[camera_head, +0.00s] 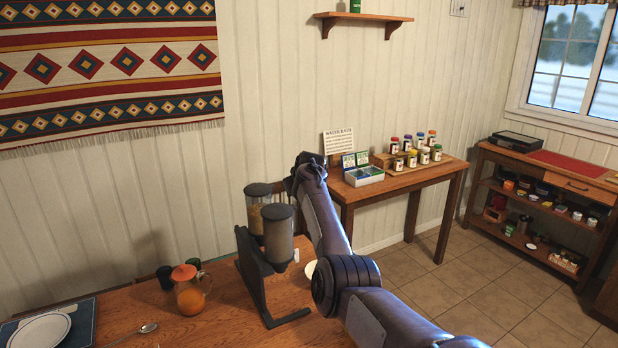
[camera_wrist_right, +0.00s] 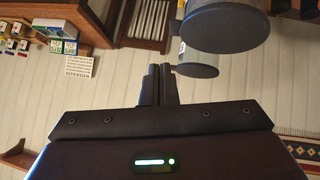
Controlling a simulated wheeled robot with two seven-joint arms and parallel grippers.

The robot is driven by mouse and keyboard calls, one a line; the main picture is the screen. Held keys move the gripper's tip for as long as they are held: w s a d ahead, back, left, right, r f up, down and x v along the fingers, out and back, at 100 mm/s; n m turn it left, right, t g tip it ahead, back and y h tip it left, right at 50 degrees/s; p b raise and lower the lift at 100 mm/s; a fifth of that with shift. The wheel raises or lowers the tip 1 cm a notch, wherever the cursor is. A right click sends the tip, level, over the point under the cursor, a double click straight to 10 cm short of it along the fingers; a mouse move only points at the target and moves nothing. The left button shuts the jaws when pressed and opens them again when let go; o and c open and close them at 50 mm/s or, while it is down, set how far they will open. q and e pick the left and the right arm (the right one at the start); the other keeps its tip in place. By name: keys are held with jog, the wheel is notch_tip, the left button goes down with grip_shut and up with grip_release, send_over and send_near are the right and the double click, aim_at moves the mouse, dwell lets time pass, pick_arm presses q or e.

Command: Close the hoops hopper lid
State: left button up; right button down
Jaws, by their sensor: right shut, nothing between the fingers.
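A dark cereal dispenser (camera_head: 262,275) stands on the wooden table with two clear hoppers. The rear hopper (camera_head: 257,216) shows tan contents, and the front hopper (camera_head: 278,242) looks darker. Each has a dark round cap on top, and both appear seated; I cannot tell which hopper holds hoops. My right gripper (camera_head: 305,165) is shut and empty, above and just right of the hopper tops. In the right wrist view, which is upside down, its fingers (camera_wrist_right: 158,84) are together, with the large near cap (camera_wrist_right: 225,28) and smaller far cap (camera_wrist_right: 197,71) beside them, apart. My left gripper is out of view.
An orange juice jug (camera_head: 189,292), a plate (camera_head: 40,332) and a spoon (camera_head: 130,335) are on the table left of the dispenser. A side table (camera_head: 405,183) with jars and boxes stands against the wall behind my right arm. The wall is close behind the hoppers.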

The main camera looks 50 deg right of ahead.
jog(key=d+b+v, duration=0.1)
jog(key=b+v, duration=0.2)
jog(key=v, duration=0.5)
jog(key=shift+s+r, duration=0.2)
jog(key=shift+r, duration=0.05)
jog(key=shift+d, duration=0.15)
